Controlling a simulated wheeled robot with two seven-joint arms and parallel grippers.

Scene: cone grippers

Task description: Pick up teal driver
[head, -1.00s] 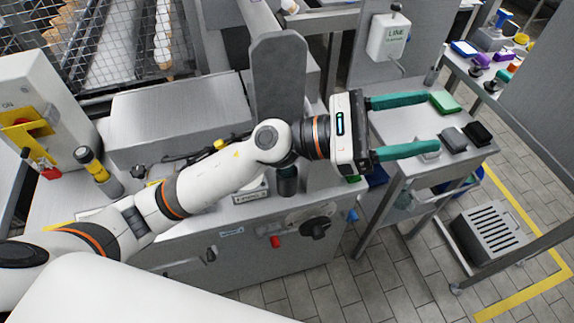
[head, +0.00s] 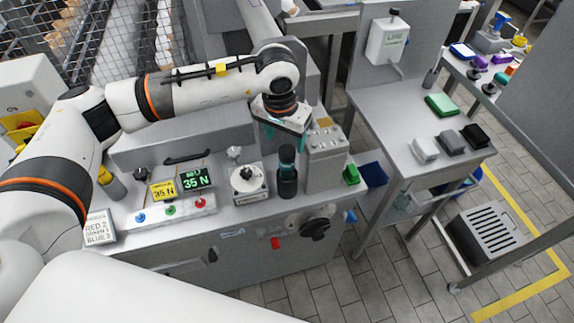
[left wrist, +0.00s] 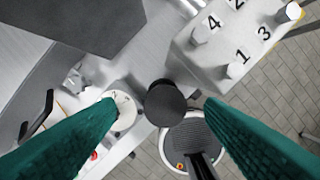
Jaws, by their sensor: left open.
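In the left wrist view a dark round top (left wrist: 165,103), which looks like the driver from above, shows between and beyond my fingertips. My left gripper (head: 284,125) points down above and slightly behind the driver, its teal fingers apart and partly hidden by its body. In the left wrist view the left gripper (left wrist: 160,105) is open with nothing held. My right gripper is not in view.
A grey numbered box (head: 325,158) stands close right of the driver, and a white dial unit (head: 248,184) close left. A green block (head: 351,174) is by the bench's right end. The side table (head: 385,112) holds green, white, grey and black blocks.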

